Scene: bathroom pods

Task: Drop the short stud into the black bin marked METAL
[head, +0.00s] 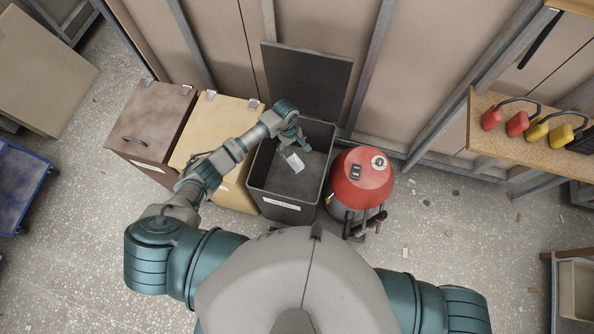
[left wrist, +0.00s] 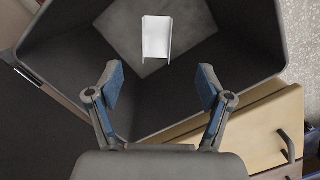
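The short stud (head: 294,163) is a small pale metal channel piece. It shows in the mouth of the black bin (head: 302,214), and in the left wrist view the stud (left wrist: 157,38) is beyond my fingertips, apart from them, over the bin's floor. I cannot tell whether it is in the air or resting. The bin's lid (head: 307,82) stands open against the wall; its front label is too small to read. My left gripper (head: 291,143) is over the bin, and the left wrist view shows the gripper (left wrist: 160,87) open and empty. My right gripper is out of view.
A yellow bin (head: 215,127) and a brown bin (head: 150,122), both lidded and shut, stand left of the black bin. A red vacuum (head: 361,180) stands close on its right. A shelf with red and yellow items (head: 517,123) is at the right. Speckled floor is mostly clear.

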